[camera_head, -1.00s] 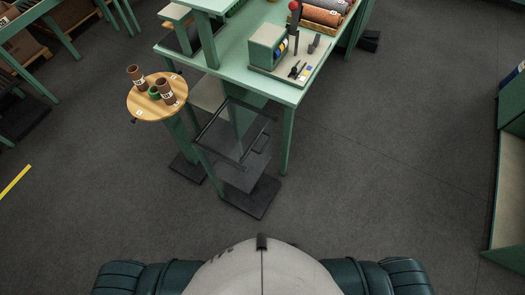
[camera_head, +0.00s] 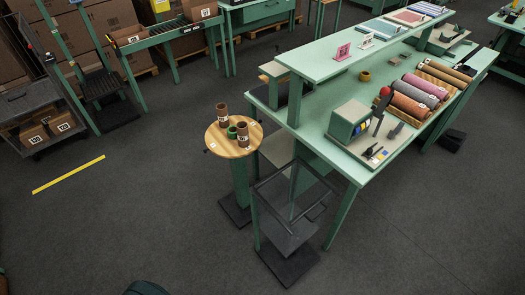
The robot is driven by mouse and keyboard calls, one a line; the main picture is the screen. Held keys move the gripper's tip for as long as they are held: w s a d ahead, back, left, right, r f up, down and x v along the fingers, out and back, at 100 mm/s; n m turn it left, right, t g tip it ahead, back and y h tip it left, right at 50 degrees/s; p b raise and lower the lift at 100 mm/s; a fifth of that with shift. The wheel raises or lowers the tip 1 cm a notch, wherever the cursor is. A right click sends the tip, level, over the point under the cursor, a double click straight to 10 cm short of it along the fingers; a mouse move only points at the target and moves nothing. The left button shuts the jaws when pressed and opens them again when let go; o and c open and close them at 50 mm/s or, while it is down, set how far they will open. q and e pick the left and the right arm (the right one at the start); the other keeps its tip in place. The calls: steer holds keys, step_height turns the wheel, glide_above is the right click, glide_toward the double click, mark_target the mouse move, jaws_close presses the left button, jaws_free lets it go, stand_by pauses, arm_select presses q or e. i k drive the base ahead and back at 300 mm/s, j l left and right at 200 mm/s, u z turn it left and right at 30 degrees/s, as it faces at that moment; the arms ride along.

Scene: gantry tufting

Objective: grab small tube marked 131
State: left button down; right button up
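Two small brown tubes stand upright on a round wooden stool-like table: a left tube (camera_head: 222,115) and a right tube (camera_head: 243,135), each with a white label. The label print is too small to read, so I cannot tell which is marked 131. A green ring-shaped piece (camera_head: 232,132) sits between them. The round wooden top (camera_head: 217,146) also carries small white tags at its edge. Neither of my grippers shows in the head view.
A green workbench (camera_head: 318,132) with a lever device (camera_head: 350,121) and rolls (camera_head: 411,103) stands to the right. A dark wire-frame stand (camera_head: 293,205) is in front of it. Open floor with a yellow strip (camera_head: 68,174) lies left; boxes on a conveyor (camera_head: 165,37) stand behind.

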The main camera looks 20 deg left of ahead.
mark_target(242, 126)
steer(key=u, duration=1.45)
steer(key=i+j+u, duration=0.25)
steer(key=i, duration=0.55)
steer(key=i+u, duration=0.3)
steer(key=i, duration=2.7)
steer(key=i+z, duration=0.1)
steer(key=z, duration=0.35)
steer(key=i+z, duration=0.15)
steer(key=z, duration=0.35)
steer(key=i+j+z, duration=0.1)
steer(key=z, duration=0.35)
steer(key=i+j+z, duration=0.1)
steer(key=z, duration=0.35)
